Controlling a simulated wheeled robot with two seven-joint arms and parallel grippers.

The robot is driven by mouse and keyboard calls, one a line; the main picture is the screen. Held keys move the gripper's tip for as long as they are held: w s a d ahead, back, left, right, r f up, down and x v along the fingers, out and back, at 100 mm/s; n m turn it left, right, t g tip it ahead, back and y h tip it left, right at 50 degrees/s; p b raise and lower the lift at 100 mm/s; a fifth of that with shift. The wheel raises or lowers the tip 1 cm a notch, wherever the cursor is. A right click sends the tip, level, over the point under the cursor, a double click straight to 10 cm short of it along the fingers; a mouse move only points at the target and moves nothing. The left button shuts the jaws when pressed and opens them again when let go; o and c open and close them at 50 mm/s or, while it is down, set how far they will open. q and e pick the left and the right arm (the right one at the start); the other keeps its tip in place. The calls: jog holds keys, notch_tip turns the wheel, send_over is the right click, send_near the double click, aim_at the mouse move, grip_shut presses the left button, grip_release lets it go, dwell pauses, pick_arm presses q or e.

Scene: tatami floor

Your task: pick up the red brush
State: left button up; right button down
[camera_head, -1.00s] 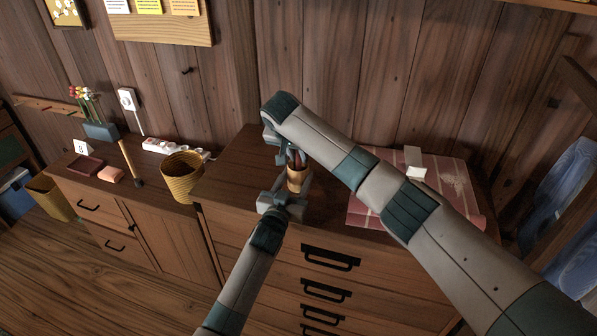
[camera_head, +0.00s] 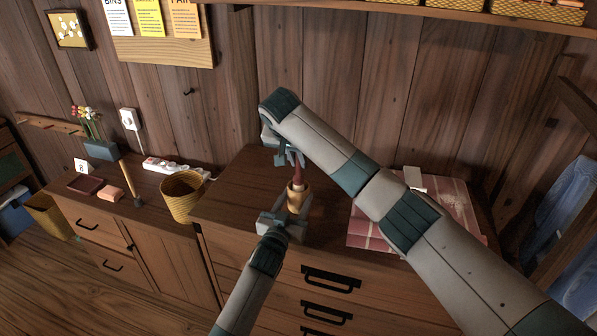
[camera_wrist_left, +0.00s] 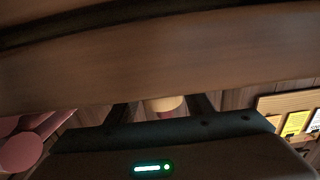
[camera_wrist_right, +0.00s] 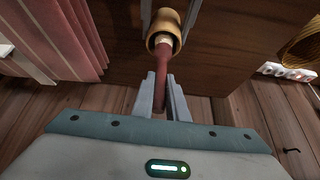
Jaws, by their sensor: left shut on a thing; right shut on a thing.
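The red brush (camera_head: 299,171) stands nearly upright, its handle held in my right gripper (camera_head: 285,156). In the right wrist view the red handle (camera_wrist_right: 164,66) runs between the closed fingers, and its far end goes into the mouth of a tan cup (camera_wrist_right: 162,28). The brush's lower end is hidden in the cup. The cup (camera_head: 298,199) is held by my left gripper (camera_head: 287,220) near the front of the dresser top. The left wrist view shows part of the cup (camera_wrist_left: 163,104) between the fingers.
The dresser (camera_head: 233,200) has a pink striped cloth (camera_head: 365,229) with a small white block on its right. A yellow basket (camera_head: 183,198) and a power strip stand on the lower cabinet at left. The dresser top behind the cup is clear.

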jog(key=shift+r, duration=2.15)
pick_arm(q)
jog(key=o, duration=1.1)
jog(key=shift+s, duration=0.1)
jog(key=v, duration=1.1)
jog(key=shift+s+a, duration=0.2)
jog(key=shift+s, duration=0.15)
